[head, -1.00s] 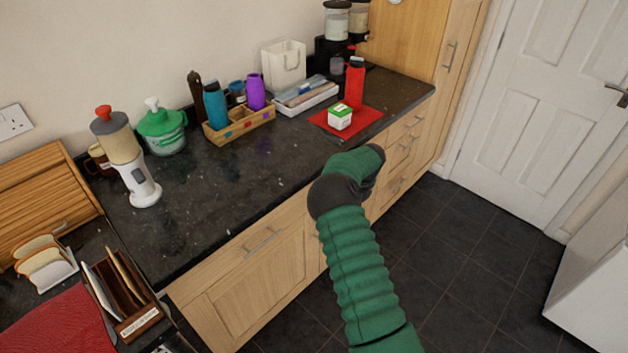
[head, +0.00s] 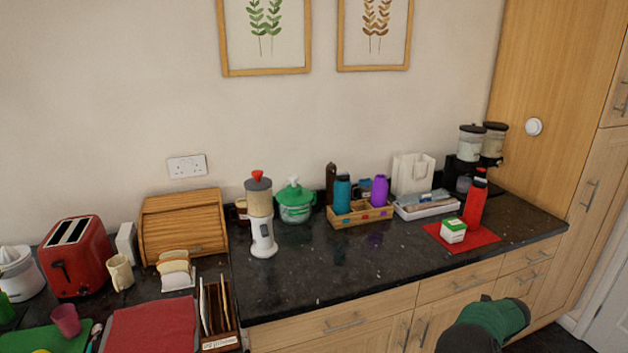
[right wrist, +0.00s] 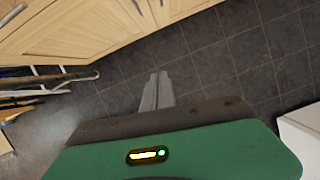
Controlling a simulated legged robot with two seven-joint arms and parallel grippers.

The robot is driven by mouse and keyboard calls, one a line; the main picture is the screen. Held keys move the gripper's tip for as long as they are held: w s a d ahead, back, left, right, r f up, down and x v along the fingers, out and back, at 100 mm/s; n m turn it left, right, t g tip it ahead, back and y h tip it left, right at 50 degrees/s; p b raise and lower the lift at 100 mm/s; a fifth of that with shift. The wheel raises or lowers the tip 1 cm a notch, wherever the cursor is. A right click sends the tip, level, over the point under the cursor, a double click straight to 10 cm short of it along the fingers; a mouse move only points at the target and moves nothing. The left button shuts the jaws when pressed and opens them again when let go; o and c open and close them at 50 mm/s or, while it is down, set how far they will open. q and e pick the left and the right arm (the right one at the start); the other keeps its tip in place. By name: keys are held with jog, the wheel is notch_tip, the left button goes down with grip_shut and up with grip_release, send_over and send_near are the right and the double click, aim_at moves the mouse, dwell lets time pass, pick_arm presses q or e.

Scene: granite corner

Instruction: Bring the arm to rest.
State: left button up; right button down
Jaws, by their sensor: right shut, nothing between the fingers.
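My right arm, in a green sleeve with dark parts, shows at the bottom right of the head view, below and in front of the counter edge. Its fingers are not visible there. In the right wrist view my right gripper (right wrist: 157,92) has its two grey fingers together with nothing between them. It hangs over the dark tiled floor (right wrist: 215,60), clear of the wooden cabinets (right wrist: 90,25). My left gripper is not in view.
The granite counter (head: 340,265) has a bare stretch in its middle. A red bottle (head: 475,205) and a white-green box (head: 453,230) stand on a red mat (head: 485,236). A wooden caddy (head: 360,215) holds bottles. A blender (head: 261,215) stands further left.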

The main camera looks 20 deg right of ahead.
jog(key=w+a+r+m+t+h, duration=0.1)
jog(key=w+a+r+m+t, duration=0.2)
jog(key=w+a+r+m, duration=0.4)
jog(key=w+a+r+m+t+h, duration=0.25)
jog(key=r+m, duration=0.25)
jog(key=m, duration=0.4)
jog(key=s+a+f+m+g+y, duration=0.1)
jog(key=s+a+m+g+y, duration=0.1)
jog(key=s+a+m, duration=0.7)
jog(key=s+a+f+m+g+y, duration=0.1)
jog(key=s+a+m+g, duration=0.3)
jog(key=s+a+m, duration=0.5)
jog(key=s+a+f, duration=0.1)
jog(key=s+a, duration=0.7)
jog(key=a, duration=0.2)
jog(key=shift+s+a+m+y, duration=0.15)
jog(key=shift+a+m+y, duration=0.2)
jog(key=shift+m, duration=0.05)
jog(key=shift+a+g, duration=0.1)
jog(key=shift+g, duration=0.15)
